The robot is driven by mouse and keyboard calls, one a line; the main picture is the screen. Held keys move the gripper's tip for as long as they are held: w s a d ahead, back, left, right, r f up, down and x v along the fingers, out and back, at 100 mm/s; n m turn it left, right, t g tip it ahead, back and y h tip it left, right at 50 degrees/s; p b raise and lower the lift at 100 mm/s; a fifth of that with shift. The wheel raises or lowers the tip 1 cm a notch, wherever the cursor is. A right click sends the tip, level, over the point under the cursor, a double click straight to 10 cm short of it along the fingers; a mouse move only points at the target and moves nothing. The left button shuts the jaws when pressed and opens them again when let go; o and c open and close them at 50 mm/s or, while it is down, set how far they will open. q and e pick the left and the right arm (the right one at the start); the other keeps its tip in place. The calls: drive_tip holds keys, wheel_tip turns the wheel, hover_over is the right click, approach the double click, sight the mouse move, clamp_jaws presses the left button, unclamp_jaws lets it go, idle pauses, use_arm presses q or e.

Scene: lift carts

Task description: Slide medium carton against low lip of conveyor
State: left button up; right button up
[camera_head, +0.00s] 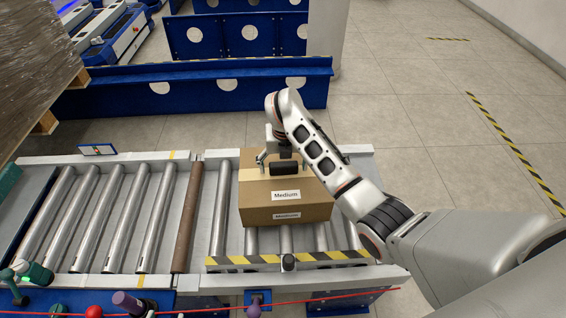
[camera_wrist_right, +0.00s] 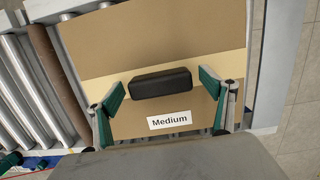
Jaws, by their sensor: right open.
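The medium carton (camera_head: 290,214) is a brown box with "Medium" labels, sitting on the conveyor rollers (camera_head: 221,205). The low lip (camera_head: 290,258), striped yellow and black, runs along the conveyor's near edge; a strip of rollers shows between it and the carton's front face. My right gripper (camera_head: 284,165) is over the far part of the carton's top. In the right wrist view its fingers (camera_wrist_right: 165,100) are spread open on both sides of a black block (camera_wrist_right: 161,83) on the carton top. Whether the fingertips touch the carton I cannot tell. My left gripper is not in view.
More rollers (camera_head: 110,220) and a brown roller (camera_head: 187,217) lie left of the carton. A wrapped pallet load (camera_head: 35,60) stands at the upper left. A blue beam (camera_head: 200,90) runs behind the conveyor. A red line (camera_head: 330,298) crosses the near edge. Floor at right is clear.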

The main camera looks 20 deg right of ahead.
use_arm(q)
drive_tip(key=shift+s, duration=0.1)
use_arm(e)
drive_tip(key=shift+r, duration=0.1)
drive_tip(key=c, duration=1.9)
drive_tip(key=shift+w+r, duration=0.1)
drive_tip(key=shift+c, duration=1)
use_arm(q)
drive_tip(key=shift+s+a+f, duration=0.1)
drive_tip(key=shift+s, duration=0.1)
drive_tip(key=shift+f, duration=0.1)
use_arm(e)
drive_tip(key=shift+w, duration=0.1)
